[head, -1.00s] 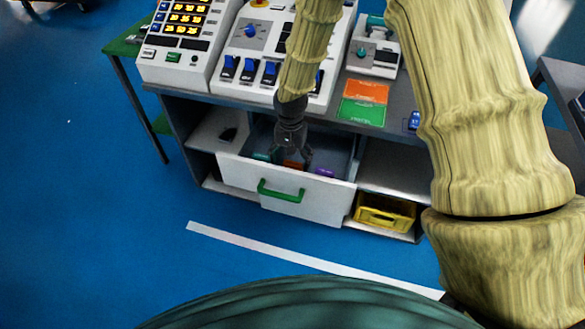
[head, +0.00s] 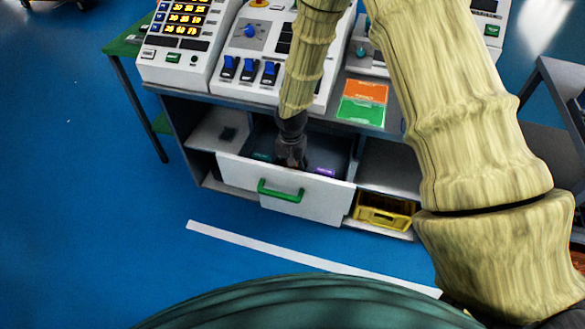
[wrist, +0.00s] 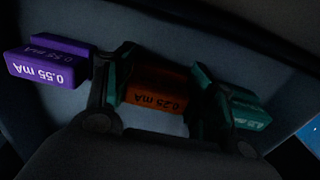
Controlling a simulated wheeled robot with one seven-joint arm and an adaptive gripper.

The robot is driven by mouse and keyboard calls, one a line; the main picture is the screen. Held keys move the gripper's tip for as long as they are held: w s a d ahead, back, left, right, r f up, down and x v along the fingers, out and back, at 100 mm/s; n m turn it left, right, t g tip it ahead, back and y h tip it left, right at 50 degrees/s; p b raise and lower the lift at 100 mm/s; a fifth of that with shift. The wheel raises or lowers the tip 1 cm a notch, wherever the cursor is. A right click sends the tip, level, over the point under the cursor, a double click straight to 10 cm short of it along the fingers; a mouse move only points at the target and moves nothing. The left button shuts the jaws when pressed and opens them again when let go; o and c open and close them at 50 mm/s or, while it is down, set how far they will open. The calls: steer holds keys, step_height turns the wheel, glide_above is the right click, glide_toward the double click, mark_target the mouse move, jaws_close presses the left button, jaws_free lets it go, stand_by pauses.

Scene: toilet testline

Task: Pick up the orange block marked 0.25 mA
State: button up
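The orange block marked 0.25 mA (wrist: 157,92) lies in the open drawer (head: 234,171), between the two fingers of my gripper (wrist: 161,70) in the wrist view. The teal pads stand close at both ends of the block. I cannot tell whether they press on it or leave a small gap. In the head view my gripper (head: 291,162) reaches down into the drawer and hides the orange block.
A purple block marked 0.55 mA (wrist: 47,66) lies left of the fingers in the wrist view. A teal block (wrist: 249,110) lies close to the right finger, partly hidden. Drawer walls surround them. A yellow crate (head: 385,213) stands on the shelf right of the drawer.

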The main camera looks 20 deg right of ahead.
steer(key=c, duration=0.3)
steer(key=shift+r, duration=0.15)
